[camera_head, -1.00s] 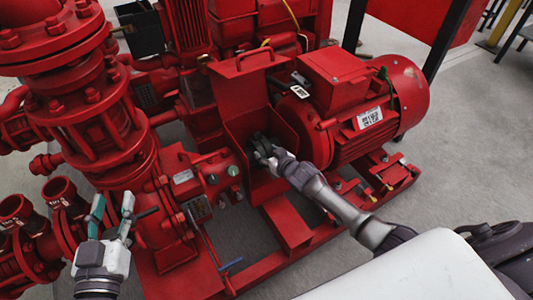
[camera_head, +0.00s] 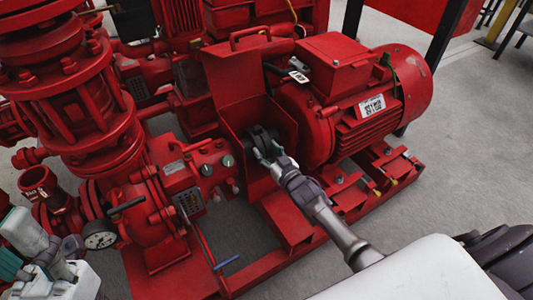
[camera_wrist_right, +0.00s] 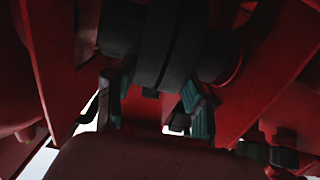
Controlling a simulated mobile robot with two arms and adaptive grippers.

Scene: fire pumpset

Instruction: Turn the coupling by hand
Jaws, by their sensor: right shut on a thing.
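The coupling (camera_head: 259,138) is a dark disc-like part between the red pump and the red motor (camera_head: 345,100), inside an open red guard (camera_head: 238,85). My right gripper (camera_head: 268,152) reaches it from the front and is shut on it. In the right wrist view the dark coupling (camera_wrist_right: 162,45) fills the upper middle, and the teal-padded fingers of my right gripper (camera_wrist_right: 155,108) stand on either side of its lower part. The view is dark, so exact contact is hard to see. My left gripper (camera_head: 40,258) is at the lower left, cut by the frame edge, away from the coupling.
Red flanged pipes and valves (camera_head: 75,95) crowd the left. A gauge (camera_head: 100,234) sits near my left gripper. The red base frame (camera_head: 330,215) runs under the motor. Grey floor (camera_head: 450,150) is free at the right.

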